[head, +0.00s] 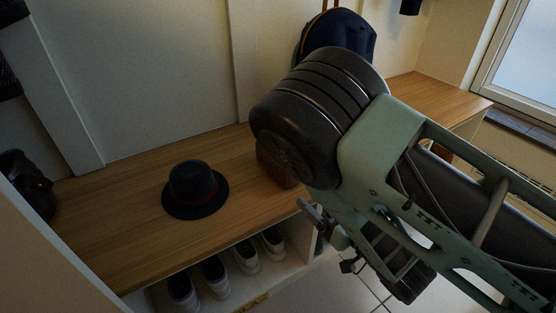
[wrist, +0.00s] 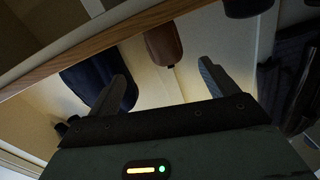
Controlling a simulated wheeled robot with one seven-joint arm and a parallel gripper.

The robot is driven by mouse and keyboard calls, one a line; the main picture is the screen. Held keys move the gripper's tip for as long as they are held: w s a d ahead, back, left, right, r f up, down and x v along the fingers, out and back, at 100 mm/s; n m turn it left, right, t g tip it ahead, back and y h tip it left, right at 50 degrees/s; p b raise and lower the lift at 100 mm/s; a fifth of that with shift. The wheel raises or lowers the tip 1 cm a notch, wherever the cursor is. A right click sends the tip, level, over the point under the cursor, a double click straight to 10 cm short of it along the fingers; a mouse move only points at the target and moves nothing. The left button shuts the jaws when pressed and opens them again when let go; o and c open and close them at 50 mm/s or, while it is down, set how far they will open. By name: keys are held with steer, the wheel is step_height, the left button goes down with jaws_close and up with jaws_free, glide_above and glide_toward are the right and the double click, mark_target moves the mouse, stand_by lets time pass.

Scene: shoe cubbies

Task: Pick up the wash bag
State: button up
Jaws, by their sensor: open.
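The wash bag appears to be the brown rounded bag (head: 274,166) on the wooden bench, right of the black hat. In the head view my arm hides most of it. In the wrist view, which looks roughly upside down, the brown bag (wrist: 163,45) shows more fully against the pale wall, by the bench edge. My gripper (head: 328,238) is in front of the bench's front edge. In the wrist view my gripper (wrist: 163,72) has its two fingers spread wide with nothing between them, and the bag lies beyond the gap, apart from the fingers.
The wooden bench (head: 125,215) has free room around the black hat (head: 195,189). A dark blue bag (head: 352,38) hangs at the wall behind my arm. Several shoes (head: 214,275) stand in the cubbies below. A dark item (head: 25,185) is at the far left.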

steer(key=p+x, duration=0.4)
steer(key=x, duration=0.1)
steer(key=p+x, duration=0.2)
steer(key=shift+w+a+r+p, duration=0.2)
steer(key=shift+a+r+p, duration=0.1)
steer(key=shift+b+x, duration=1)
steer(key=shift+x, duration=1.9)
steer(key=shift+s+a+r, duration=0.1)
steer(key=shift+a+r, duration=0.05)
steer(key=c, duration=1.1)
